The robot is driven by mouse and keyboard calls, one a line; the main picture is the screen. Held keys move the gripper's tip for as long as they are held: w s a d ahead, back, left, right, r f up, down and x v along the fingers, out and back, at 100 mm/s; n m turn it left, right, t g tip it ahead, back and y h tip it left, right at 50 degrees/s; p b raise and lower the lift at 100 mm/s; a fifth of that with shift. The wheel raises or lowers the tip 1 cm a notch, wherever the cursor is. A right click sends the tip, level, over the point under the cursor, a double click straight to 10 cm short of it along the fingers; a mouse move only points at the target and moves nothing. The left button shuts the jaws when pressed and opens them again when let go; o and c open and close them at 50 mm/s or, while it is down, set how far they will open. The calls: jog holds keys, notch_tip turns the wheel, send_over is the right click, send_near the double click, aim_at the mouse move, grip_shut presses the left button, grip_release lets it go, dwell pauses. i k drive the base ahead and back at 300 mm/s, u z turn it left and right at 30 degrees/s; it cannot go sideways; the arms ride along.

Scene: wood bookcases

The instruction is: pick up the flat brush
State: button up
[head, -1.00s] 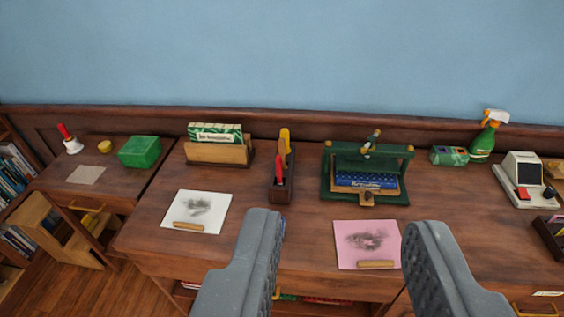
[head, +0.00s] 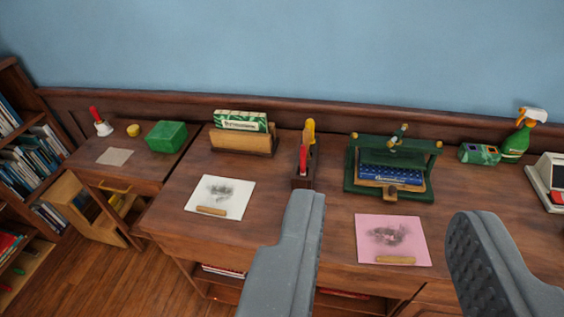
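I cannot clearly make out a flat brush. A dark wooden holder (head: 303,183) on the desk holds a red-handled tool (head: 303,158) and a tool with a yellow top (head: 310,130); their lower ends are hidden in the holder, and I cannot tell if either is the brush. My gripper (head: 386,208) is open and empty, its two grey fingers wide apart in the foreground. The left finger tip shows just below the holder in the picture; the fingers look well nearer to me than the desk things.
On the desk (head: 295,228) lie a white sheet (head: 233,191) and a pink sheet (head: 385,229). A green press (head: 432,170) with a blue book, a wooden rack (head: 238,142) and a spray bottle (head: 517,141) stand behind. A lower desk and bookcase are left.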

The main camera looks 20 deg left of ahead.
aim_at(306, 136)
jog(key=u, duration=0.45)
jog(key=i, duration=1.75)
jog(key=z, duration=0.45)
